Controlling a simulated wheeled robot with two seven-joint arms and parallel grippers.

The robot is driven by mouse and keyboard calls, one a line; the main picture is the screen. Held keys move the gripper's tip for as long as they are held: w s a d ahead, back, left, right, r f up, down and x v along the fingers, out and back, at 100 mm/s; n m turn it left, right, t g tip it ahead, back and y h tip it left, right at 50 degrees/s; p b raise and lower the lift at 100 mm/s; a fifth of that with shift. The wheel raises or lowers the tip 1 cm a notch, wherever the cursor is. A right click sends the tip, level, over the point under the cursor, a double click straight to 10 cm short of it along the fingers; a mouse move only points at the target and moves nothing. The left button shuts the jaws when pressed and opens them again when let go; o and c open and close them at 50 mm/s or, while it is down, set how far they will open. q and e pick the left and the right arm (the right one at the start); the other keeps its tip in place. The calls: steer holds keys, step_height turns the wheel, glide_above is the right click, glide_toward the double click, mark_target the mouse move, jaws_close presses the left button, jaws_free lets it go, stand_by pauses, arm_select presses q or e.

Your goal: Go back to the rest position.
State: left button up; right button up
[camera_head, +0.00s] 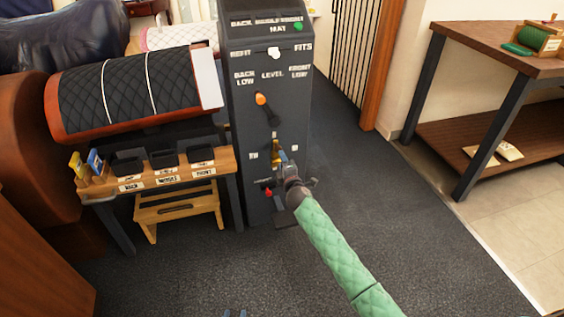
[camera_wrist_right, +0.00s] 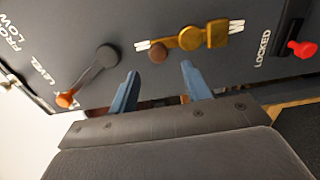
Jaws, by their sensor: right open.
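The right gripper (camera_head: 286,158) is in front of the lower part of the dark control post (camera_head: 240,136), its green-sleeved arm coming from the lower right. In the right wrist view its two blue fingers (camera_wrist_right: 160,88) stand apart with nothing between them. They point at the post's face near a brass fitting (camera_wrist_right: 195,38), which also shows in the head view (camera_head: 276,147); whether they touch it I cannot tell. Two small bluish tips of the left gripper (camera_head: 235,313) show at the bottom edge; the rest is out of view.
The post carries an orange-knobbed lever (camera_head: 261,99) and a red knob (camera_wrist_right: 302,48) near the word LOCKED. A bench (camera_head: 168,179) with dark bins stands left, below a quilted saddle pad (camera_head: 130,90). A table (camera_head: 500,50) stands right. The carpet between is clear.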

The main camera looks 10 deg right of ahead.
steer(key=shift+m, duration=0.3)
